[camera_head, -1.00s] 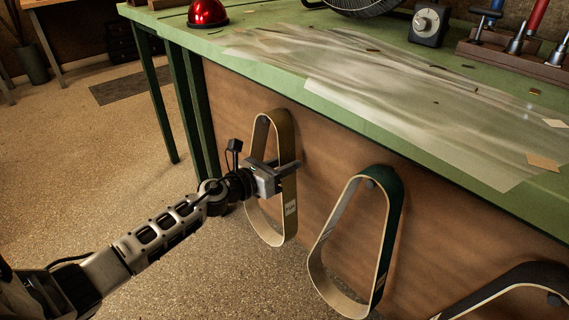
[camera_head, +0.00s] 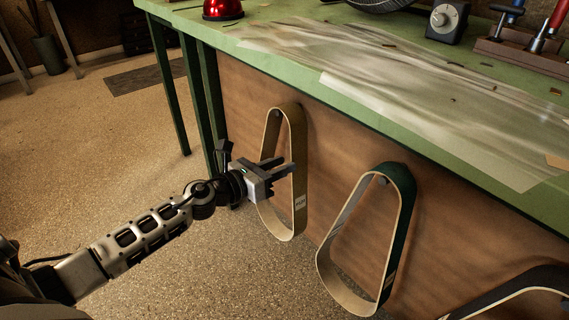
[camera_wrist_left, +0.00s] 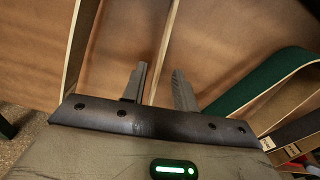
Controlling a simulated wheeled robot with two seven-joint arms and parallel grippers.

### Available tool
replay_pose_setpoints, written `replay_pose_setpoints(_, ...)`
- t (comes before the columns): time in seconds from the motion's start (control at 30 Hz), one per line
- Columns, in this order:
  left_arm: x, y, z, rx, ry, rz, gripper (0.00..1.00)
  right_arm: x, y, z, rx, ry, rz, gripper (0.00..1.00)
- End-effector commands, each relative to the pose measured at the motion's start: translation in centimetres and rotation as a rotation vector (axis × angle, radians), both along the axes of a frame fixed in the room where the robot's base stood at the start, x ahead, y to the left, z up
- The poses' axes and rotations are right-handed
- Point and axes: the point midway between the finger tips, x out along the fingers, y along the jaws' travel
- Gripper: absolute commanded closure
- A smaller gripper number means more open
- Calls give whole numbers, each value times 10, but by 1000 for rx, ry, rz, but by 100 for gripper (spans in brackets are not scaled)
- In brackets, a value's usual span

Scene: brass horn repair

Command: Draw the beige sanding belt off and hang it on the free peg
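The beige sanding belt (camera_head: 300,205) hangs as a long loop from a peg (camera_head: 277,112) on the brown panel under the bench. My left gripper (camera_head: 283,167) is at the belt's mid height, its fingers pointing toward the panel. In the left wrist view the gripper (camera_wrist_left: 160,85) is open, and the thin edge of one belt strand (camera_wrist_left: 163,55) shows between the fingers, with gaps on both sides. The other strand (camera_wrist_left: 76,50) passes left of the fingers. No empty peg shows. My right gripper is out of view.
A green belt (camera_head: 397,225) hangs to the right, and it also shows in the wrist view (camera_wrist_left: 262,80). A dark belt (camera_head: 520,285) hangs farther right. The green bench (camera_head: 300,70) overhangs the panel; its legs stand left. Open floor lies left.

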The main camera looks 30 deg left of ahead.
Motion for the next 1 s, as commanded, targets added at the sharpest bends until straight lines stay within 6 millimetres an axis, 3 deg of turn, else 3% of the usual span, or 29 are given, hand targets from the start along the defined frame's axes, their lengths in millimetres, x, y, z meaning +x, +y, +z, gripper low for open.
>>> replay_pose_setpoints(0.43, -24, 10, 1, 0, 0, 0, 71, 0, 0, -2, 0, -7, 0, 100)
replay_pose_setpoints(1.0, -26, 11, 2, 0, 0, 0, 71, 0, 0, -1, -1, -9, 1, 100)
